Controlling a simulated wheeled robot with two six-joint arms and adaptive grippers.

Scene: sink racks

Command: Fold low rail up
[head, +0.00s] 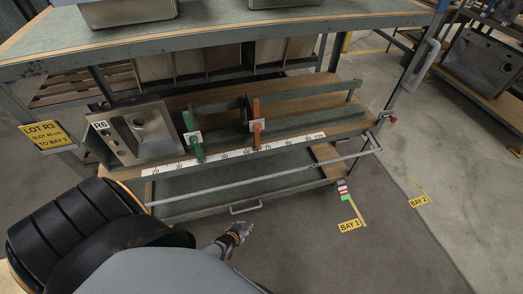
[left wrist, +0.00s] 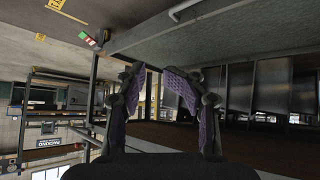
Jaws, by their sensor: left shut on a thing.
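The low rail (head: 245,187) is a thin light-grey bar low across the front of the rack. In the left wrist view the gripper's purple-padded fingers (left wrist: 152,72) lean together at the tips. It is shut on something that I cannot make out. A small grey handle (head: 245,207) on the lower shelf front is just above the gripper in the head view. My right gripper is not in view.
A steel sink (head: 137,135) stands at left on the shelf. Green (head: 193,136) and orange (head: 256,124) levers stand beside a white scale (head: 240,153). The worktop (head: 215,28) overhangs.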

